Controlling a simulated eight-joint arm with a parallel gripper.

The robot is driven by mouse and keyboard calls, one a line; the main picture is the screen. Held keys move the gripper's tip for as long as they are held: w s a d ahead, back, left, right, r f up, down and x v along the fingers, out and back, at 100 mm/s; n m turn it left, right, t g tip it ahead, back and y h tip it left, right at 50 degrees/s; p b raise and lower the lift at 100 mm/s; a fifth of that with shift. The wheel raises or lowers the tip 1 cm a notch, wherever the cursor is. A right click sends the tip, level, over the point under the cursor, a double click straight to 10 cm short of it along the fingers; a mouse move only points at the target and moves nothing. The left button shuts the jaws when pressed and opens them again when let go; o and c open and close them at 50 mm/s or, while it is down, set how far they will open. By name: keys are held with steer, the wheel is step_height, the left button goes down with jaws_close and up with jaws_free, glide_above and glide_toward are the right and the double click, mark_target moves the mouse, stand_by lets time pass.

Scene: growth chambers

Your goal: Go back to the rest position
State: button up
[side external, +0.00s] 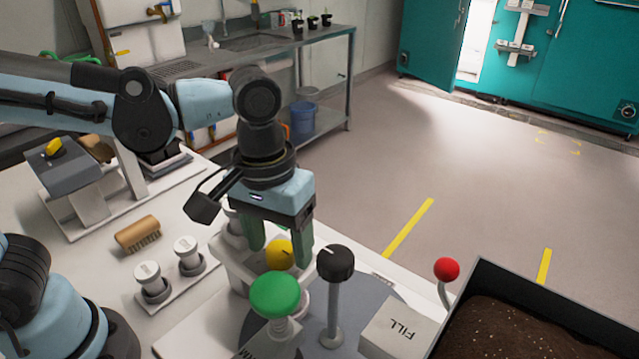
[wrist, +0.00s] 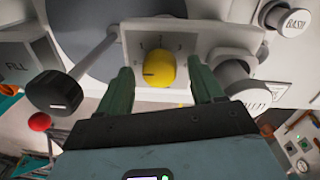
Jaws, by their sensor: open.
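My gripper (side external: 276,245) is open, with its two green fingers pointing down. The yellow knob (side external: 279,254) sits on a small pale panel by the fingertips. In the wrist view my gripper (wrist: 158,88) has one finger on each side of the yellow knob (wrist: 159,68), with a visible gap between the fingers and the knob. The knob stands on its panel with dial marks behind it. No object is held between the fingers.
Close by stand a green button (side external: 275,296), a black-knobbed lever (side external: 335,263), a red-knobbed lever (side external: 446,269) and white labelled knobs (side external: 187,253). A brush (side external: 138,234) lies on the table. A soil tray (side external: 490,335) is at lower right. The floor beyond is clear.

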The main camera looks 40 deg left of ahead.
step_height(320, 180, up, 12)
step_height(320, 180, down, 12)
steer(key=shift+r, duration=0.25)
steer(key=shift+f, duration=0.3)
steer(key=m, duration=0.4)
steer(key=shift+r+m, duration=0.1)
steer(key=shift+m, duration=0.3)
steer(key=m, duration=0.4)
steer(key=shift+d+m+g, duration=0.1)
steer(key=shift+m+g, duration=0.2)
steer(key=m, duration=0.4)
steer(key=shift+w, duration=0.1)
steer(key=m, duration=0.4)
